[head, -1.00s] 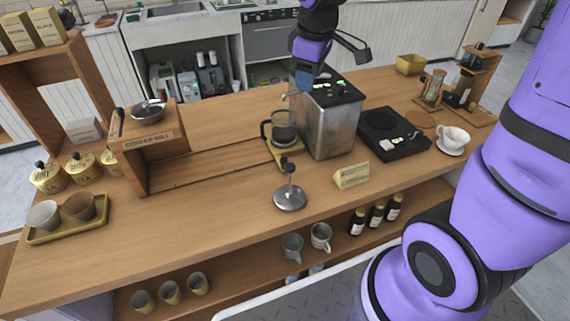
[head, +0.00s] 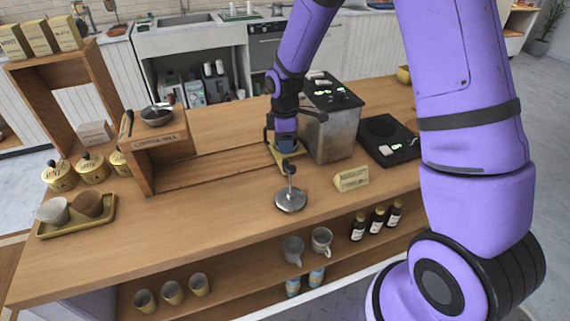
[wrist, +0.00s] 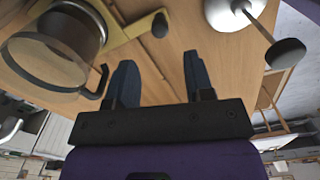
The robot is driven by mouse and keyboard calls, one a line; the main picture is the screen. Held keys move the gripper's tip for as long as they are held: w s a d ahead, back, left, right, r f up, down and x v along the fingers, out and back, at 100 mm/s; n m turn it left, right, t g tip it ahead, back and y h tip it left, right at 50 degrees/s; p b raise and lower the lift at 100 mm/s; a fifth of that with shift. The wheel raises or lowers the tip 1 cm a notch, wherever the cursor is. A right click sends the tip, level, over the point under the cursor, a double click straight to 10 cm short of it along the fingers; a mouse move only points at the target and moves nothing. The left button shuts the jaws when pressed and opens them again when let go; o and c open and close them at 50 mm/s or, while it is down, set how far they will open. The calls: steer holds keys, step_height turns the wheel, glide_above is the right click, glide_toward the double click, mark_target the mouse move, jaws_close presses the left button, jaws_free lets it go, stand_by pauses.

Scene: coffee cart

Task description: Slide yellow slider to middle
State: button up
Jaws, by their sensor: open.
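The yellow slider (head: 275,151) is a flat yellow plate at the right end of the wooden rails, beside the metal machine. In the wrist view its yellow arm (wrist: 127,36) ends in a small dark knob (wrist: 160,25). A glass carafe (wrist: 62,42) with a dark rim stands on it; in the head view my gripper mostly hides the carafe. My gripper (wrist: 160,72) is open with empty, dark blue fingers. It is low over the slider, with the knob ahead of the gap between the fingers. I cannot tell whether it touches anything.
A round metal tamper (head: 290,200) stands just in front of the slider. The steel machine (head: 333,130) is close on the right. The wooden coffee mill box (head: 155,150) stands at the left end. The rails (head: 215,165) between are clear.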

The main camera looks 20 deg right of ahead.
mark_target(285, 162)
step_height(285, 162, down, 9)
steer(key=shift+r, duration=0.15)
stand_by(0.4)
jaws_close()
